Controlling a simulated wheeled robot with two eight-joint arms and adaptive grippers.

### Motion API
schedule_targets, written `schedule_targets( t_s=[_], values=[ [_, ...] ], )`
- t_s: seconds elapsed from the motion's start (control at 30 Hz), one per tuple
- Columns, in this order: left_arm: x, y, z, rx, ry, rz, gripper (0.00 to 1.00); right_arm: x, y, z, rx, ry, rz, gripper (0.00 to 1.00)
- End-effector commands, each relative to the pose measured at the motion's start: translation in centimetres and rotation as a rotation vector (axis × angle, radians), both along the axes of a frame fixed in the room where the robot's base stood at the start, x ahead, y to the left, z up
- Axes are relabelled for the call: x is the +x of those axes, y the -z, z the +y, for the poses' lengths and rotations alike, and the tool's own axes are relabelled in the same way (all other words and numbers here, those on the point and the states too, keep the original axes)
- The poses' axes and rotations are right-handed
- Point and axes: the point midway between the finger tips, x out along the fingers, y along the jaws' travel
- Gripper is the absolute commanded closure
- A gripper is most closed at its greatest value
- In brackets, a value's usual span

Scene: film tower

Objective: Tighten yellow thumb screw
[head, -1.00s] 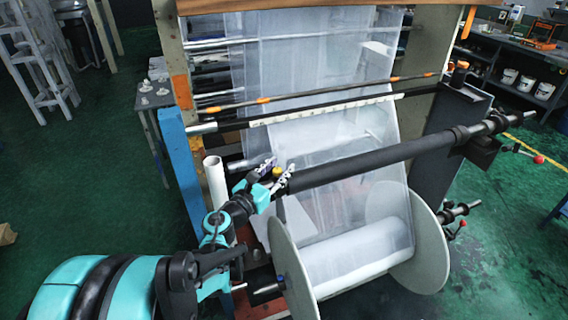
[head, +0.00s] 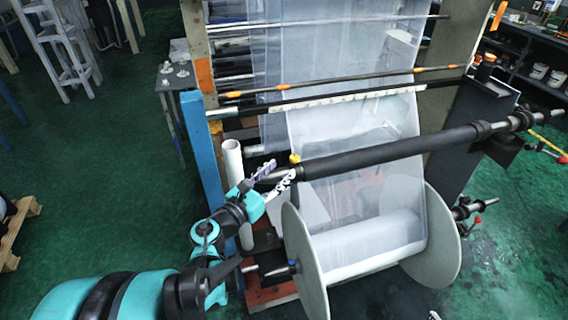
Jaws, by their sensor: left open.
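The yellow thumb screw (head: 295,158) stands on top of the left end of the black roller bar (head: 390,152) in the head view. My left gripper (head: 279,176) is open, with its fingers spread to the left of the screw. The near finger reaches close to the bar's end just below the screw; I cannot tell whether it touches the bar. The screw is apart from the fingers and in clear view. My right gripper is not in view.
A film roll with grey discs (head: 305,262) hangs below the bar. A blue post (head: 203,150) and a white tube (head: 233,170) stand left of the bar's end. The green floor (head: 110,190) at the left is mostly clear.

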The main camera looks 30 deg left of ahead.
Motion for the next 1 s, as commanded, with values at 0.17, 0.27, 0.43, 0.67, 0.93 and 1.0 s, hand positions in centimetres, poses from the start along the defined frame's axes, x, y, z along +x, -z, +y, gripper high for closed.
schedule_targets(
  t_s=[0.17,0.27,0.43,0.67,0.93,1.0],
  values=[
    [0.6,-0.3,-0.1,0.002,0.004,-0.001,0.56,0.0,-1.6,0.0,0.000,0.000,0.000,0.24],
    [1.7,-0.1,-0.2,0.002,0.005,-0.001,0.56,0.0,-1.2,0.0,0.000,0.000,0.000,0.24],
    [4.6,0.0,-0.5,0.002,0.007,-0.001,0.56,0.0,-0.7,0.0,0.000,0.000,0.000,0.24],
    [7.4,-0.1,-0.6,0.001,0.004,-0.001,0.56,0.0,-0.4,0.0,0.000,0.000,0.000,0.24],
    [8.0,-0.1,-0.6,0.001,0.001,-0.001,0.56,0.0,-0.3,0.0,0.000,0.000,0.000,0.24],
    [8.0,-0.1,-0.5,0.001,0.001,-0.001,0.56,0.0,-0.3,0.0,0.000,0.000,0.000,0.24]
  ],
)
